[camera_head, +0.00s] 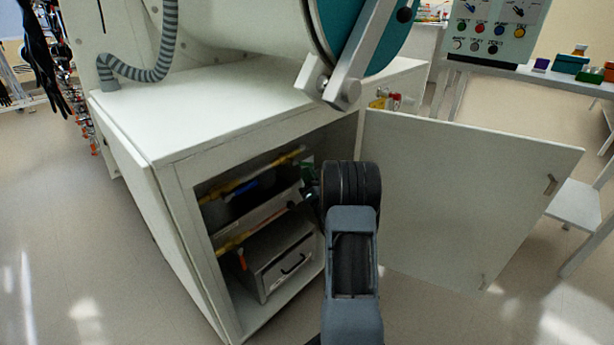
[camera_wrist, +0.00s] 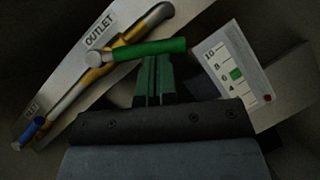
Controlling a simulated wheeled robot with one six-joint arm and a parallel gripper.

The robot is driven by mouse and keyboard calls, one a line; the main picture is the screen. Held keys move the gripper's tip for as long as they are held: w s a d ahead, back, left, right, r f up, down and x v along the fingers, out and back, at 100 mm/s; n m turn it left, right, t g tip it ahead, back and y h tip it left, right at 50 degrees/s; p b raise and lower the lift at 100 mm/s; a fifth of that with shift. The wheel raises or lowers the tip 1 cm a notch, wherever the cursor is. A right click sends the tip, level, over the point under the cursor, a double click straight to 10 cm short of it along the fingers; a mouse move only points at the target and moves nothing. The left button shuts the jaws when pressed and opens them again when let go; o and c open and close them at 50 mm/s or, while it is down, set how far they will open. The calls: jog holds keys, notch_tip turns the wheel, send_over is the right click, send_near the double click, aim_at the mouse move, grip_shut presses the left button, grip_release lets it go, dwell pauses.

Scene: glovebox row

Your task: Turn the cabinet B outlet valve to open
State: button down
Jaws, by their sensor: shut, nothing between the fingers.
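In the wrist view, the green valve lever (camera_wrist: 150,49) sits on a yellow-and-grey pipe (camera_wrist: 98,72) beside the label "OUTLET" (camera_wrist: 100,35). The lever points right, at a slant to the pipe, neither clearly along it nor square across it. My gripper (camera_wrist: 154,62) is shut and empty, its fingertips just below the lever's middle; I cannot tell whether they touch it. In the head view, my gripper (camera_head: 308,178) reaches into the open cabinet (camera_head: 185,190), and my arm hides part of the opening. The outlet lever is hard to make out there.
A gauge plate (camera_wrist: 233,72) with numbers stands right of my fingers. A blue lever (camera_wrist: 31,130) sits lower left on the pipework. The cabinet door (camera_head: 460,200) stands open to the right. A metal box with a handle (camera_head: 285,258) fills the cabinet's lower part.

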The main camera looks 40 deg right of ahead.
jog(key=shift+d+r, duration=0.35)
jog(key=shift+d, duration=0.05)
jog(key=shift+w+d+r, duration=0.1)
jog(key=shift+d+r, duration=0.25)
jog(key=shift+r, duration=0.2)
jog(key=shift+w+d+r, duration=0.1)
jog(key=shift+d+r, duration=0.25)
jog(key=shift+r, duration=0.3)
jog(key=s+d+f+p, duration=0.1)
jog(key=s+f+p, duration=0.1)
jog(key=s+f, duration=0.7)
jog(key=shift+d+f, duration=0.3)
jog(key=shift+f, duration=0.1)
